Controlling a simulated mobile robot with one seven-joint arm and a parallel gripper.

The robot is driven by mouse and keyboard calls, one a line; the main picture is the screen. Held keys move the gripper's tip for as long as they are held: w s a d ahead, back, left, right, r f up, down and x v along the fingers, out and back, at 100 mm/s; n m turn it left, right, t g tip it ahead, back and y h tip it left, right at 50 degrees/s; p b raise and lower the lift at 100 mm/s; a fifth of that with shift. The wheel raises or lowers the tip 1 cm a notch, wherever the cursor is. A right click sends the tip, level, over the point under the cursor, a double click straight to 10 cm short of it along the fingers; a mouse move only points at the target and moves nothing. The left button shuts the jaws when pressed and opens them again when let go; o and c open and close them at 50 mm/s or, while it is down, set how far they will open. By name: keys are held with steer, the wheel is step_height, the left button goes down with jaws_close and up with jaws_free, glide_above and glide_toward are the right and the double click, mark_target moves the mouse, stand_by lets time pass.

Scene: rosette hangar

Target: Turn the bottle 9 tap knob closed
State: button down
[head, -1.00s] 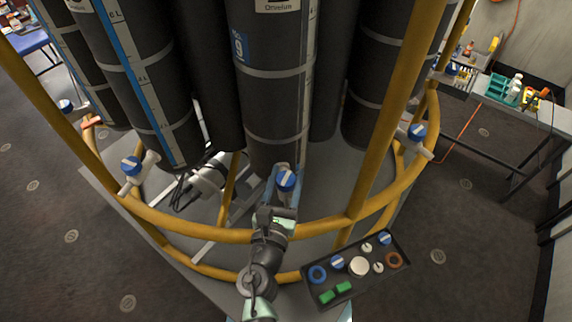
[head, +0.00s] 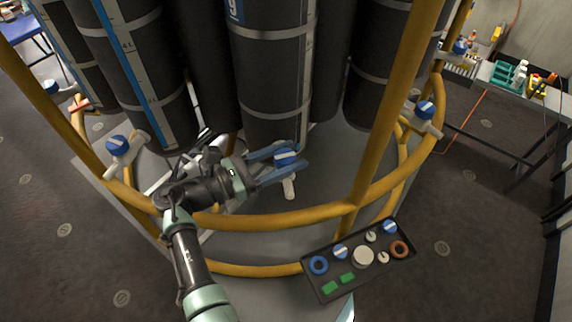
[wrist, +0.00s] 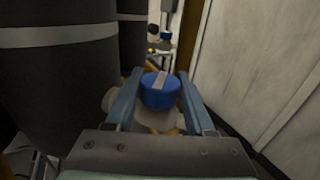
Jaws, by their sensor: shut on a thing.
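The bottle 9 tap has a blue knob (head: 286,157) with a white stripe, on a pale tap body (head: 289,187) below the black bottle 9 (head: 267,90). My gripper (head: 281,156) reaches in from the left, its two blue fingers shut on the knob. In the wrist view the knob (wrist: 159,91) sits between the two fingertips (wrist: 158,90), its white stripe running roughly along the fingers. The knob's lower part is partly hidden by the fingers in the head view.
A yellow tubular rail (head: 270,221) curves in front of the tap, with a yellow upright (head: 385,110) to the right. Other blue tap knobs sit at left (head: 118,146) and right (head: 424,110). A dark tray (head: 322,288) of small parts is at the rail's front.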

steer(key=shift+w+m+g+h+b, duration=0.1)
steer(key=shift+m+g+h+b, duration=0.4)
steer(key=shift+m+g+b, duration=0.4)
steer(key=shift+r+g, duration=0.1)
steer(key=shift+g, duration=0.3)
steer(key=shift+c, duration=1.4)
jaws_free()
steer(key=shift+d, duration=0.1)
steer(key=b+v, duration=0.3)
steer(key=v, duration=1)
